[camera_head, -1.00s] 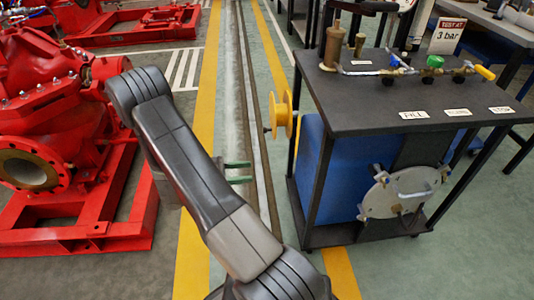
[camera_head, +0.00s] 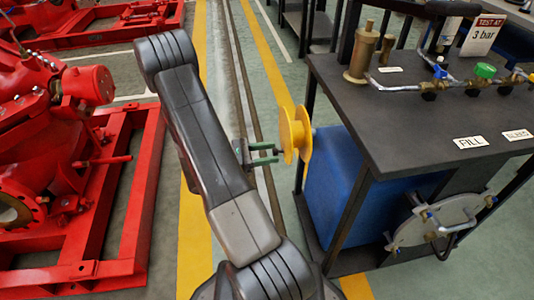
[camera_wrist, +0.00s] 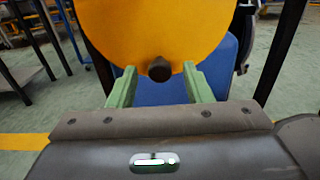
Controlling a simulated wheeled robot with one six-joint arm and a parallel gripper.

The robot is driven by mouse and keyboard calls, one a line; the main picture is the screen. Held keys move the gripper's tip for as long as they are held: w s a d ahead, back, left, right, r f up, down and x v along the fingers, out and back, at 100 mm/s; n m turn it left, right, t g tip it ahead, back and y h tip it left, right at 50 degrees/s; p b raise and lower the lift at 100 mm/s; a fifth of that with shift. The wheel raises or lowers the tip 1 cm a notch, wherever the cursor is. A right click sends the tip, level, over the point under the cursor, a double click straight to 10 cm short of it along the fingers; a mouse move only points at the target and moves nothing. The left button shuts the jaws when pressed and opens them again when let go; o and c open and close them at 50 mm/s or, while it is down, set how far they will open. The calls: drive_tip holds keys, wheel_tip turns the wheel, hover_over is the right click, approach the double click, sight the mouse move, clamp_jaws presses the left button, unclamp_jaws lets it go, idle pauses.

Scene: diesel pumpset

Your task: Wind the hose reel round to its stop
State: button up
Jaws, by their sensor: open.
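The yellow hose reel (camera_head: 301,138) is mounted on the left side of the black bench. My gripper (camera_head: 278,153) is just left of it, its green fingers pointing at the reel's face. In the wrist view the reel's yellow disc (camera_wrist: 160,25) fills the upper middle. A dark round knob (camera_wrist: 159,69) sticks out near its lower edge. My gripper (camera_wrist: 159,84) is open there, with one finger on either side below the knob and a gap to each. I cannot tell how deep the knob sits between the fingers.
The black bench (camera_head: 400,125) carries brass valves and labels. A blue tank (camera_head: 335,190) stands beneath it, with a round grey plate (camera_head: 435,220) in front. Red pump frames (camera_head: 125,220) stand on the left. Floor between is clear.

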drive_tip(key=shift+c, duration=0.3)
clamp_jaws()
drive_tip(key=shift+s+r+p, duration=0.1)
drive_tip(key=shift+p, duration=0.2)
